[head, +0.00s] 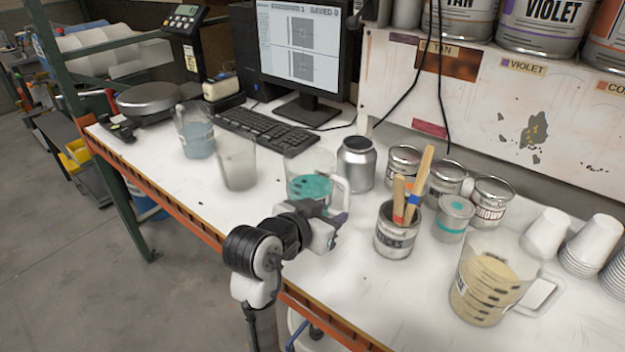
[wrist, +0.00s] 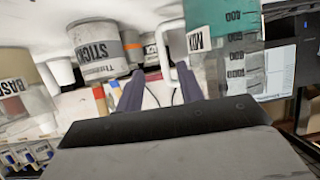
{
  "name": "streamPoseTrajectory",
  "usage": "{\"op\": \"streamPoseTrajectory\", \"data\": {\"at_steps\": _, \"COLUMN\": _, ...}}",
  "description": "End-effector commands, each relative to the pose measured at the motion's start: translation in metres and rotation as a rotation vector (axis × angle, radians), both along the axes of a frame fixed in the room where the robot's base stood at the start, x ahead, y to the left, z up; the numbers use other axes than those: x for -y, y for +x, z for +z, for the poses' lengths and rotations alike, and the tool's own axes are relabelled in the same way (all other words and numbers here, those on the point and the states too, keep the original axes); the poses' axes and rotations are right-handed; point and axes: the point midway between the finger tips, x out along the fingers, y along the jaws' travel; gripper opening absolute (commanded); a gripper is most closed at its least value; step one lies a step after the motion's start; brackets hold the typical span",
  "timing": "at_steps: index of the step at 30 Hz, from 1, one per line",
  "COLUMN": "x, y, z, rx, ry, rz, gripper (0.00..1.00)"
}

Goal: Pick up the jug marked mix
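The jug marked mix (head: 310,187), clear with teal liquid, stands upright on the bench behind my gripper in the head view. Its clear handle (head: 342,190) points right. The arm hides the jug's lower front.
Right of the jug stand a can of stir sticks (head: 396,240), several small tins, a tan-filled jug (head: 487,285) and white cups (head: 545,232). Left are an empty-looking clear jug (head: 236,162), a blue-filled jug (head: 196,138) and a keyboard (head: 265,129). A silver can (head: 356,163) stands behind.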

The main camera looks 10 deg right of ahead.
Motion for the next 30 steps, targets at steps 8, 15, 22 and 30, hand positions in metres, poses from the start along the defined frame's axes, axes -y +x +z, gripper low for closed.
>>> {"op": "streamPoseTrajectory", "data": {"at_steps": 8, "x": 0.025, "y": 0.021, "z": -0.015, "rx": 0.0, "ry": 0.0, "rz": 0.001, "gripper": 0.38}}
{"op": "streamPoseTrajectory", "data": {"at_steps": 15, "x": 0.042, "y": 0.039, "z": -0.023, "rx": -0.005, "ry": 0.001, "rz": 0.0, "gripper": 0.38}}
{"op": "streamPoseTrajectory", "data": {"at_steps": 22, "x": 0.059, "y": 0.054, "z": -0.035, "rx": 0.0, "ry": 0.0, "rz": 0.001, "gripper": 0.38}}
{"op": "streamPoseTrajectory", "data": {"at_steps": 30, "x": 0.06, "y": 0.055, "z": -0.037, "rx": 0.001, "ry": 0.0, "rz": 0.002, "gripper": 0.34}}
